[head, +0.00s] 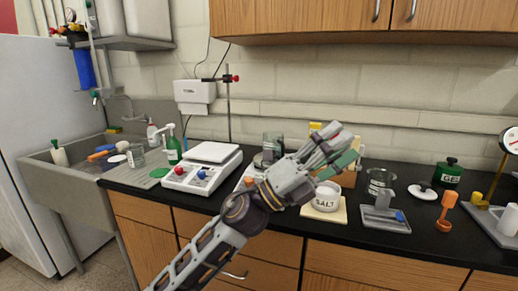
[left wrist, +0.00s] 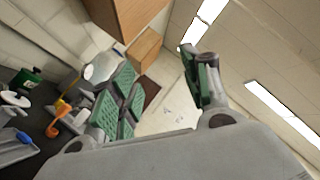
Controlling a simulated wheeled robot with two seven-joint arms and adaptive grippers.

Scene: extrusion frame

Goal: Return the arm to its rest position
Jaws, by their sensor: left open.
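My left gripper (head: 335,152) is raised above the black counter in the head view, with its arm coming up from the bottom left. Its fingers point up and to the right. In the left wrist view the two green-padded fingers (left wrist: 160,95) are spread apart, with nothing between them. Part of the counter behind the arm is hidden by it. My right gripper does not show in either view.
A sink (head: 60,190) is at left. Wooden cabinets (head: 300,15) hang above.

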